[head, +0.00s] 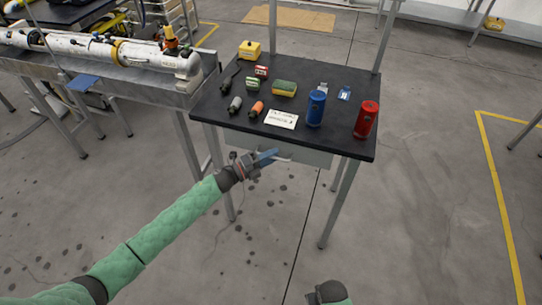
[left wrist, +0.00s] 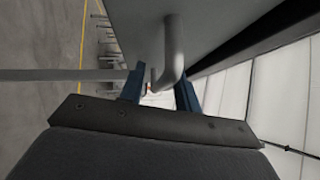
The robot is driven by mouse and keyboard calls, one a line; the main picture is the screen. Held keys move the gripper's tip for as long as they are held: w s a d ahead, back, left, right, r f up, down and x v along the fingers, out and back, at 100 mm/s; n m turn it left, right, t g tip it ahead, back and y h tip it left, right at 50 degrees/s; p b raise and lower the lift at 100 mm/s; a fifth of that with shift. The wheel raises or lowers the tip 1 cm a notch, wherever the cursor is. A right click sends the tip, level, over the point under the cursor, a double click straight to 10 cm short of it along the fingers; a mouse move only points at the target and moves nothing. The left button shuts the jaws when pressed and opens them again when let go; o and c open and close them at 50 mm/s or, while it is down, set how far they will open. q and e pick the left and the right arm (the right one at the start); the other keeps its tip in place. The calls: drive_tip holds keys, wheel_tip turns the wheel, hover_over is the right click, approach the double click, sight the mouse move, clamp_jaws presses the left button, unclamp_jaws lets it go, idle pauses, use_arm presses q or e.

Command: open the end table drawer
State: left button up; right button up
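The end table (head: 225,108) has a dark top and thin metal legs. Its grey drawer front (head: 308,155) sits under the near edge of the top and looks closed. The drawer handle, a bent grey bar (left wrist: 173,50), stands out from the drawer panel (left wrist: 135,30) in the left wrist view. My left gripper (head: 268,157) is at the drawer front. In the left wrist view its blue fingers (left wrist: 160,90) are apart, with the handle's bend between them; I cannot tell contact. A dark end of my right arm (head: 328,292) shows at the bottom edge; its fingers cannot be made out.
On the tabletop stand a blue can (head: 316,108), a red can (head: 366,119), a white card (head: 281,119), a sponge (head: 284,89) and a yellow box (head: 250,50). A metal bench (head: 180,98) with a white tube stands left. The floor before the table is clear.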

use_arm(q)
clamp_jaws()
drive_tip(key=shift+s, duration=0.1)
